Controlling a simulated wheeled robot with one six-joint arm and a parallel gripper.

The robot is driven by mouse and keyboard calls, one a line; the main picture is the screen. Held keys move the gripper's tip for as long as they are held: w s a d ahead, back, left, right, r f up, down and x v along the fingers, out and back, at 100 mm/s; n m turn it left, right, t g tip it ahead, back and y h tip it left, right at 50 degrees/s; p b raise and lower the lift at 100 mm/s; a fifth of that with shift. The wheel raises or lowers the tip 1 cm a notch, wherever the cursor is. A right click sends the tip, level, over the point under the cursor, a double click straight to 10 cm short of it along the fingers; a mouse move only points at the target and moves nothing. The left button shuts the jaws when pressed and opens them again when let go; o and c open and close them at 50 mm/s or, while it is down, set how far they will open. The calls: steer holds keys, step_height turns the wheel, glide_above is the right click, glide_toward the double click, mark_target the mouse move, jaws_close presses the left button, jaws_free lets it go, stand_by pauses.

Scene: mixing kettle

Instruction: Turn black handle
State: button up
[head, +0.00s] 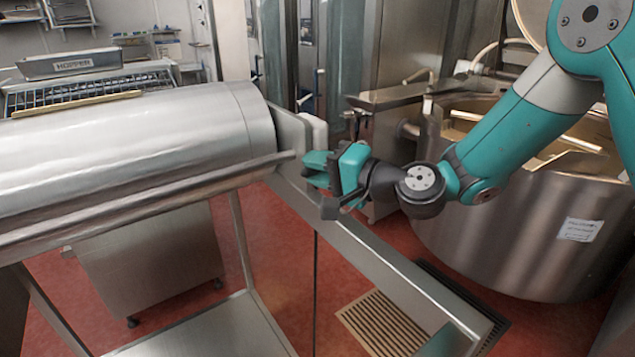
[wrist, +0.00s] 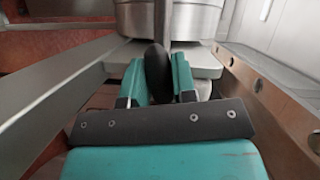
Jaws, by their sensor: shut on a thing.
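The black handle (wrist: 158,72) shows in the wrist view as a dark rounded grip on a grey metal rod. It stands between the two teal fingers of my gripper (wrist: 157,80), which are shut on it. In the head view my gripper (head: 318,170) is at the right end of the horizontal steel cylinder (head: 130,140), beside its grey end plate. The handle is hidden by the fingers there. A long steel bar (head: 150,195) runs along the front of the cylinder to the gripper.
A large steel kettle (head: 520,230) stands at the right, behind my arm. A steel frame rail (head: 400,270) slopes below my gripper. A hopper (head: 72,65) sits at the back left. A floor grate (head: 375,322) lies in the red floor.

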steer(key=shift+m+y+b, duration=0.4)
steer(key=shift+m+b, duration=0.45)
steer(key=shift+m, duration=0.15)
steer(key=o, duration=0.9)
steer(key=shift+d, duration=0.1)
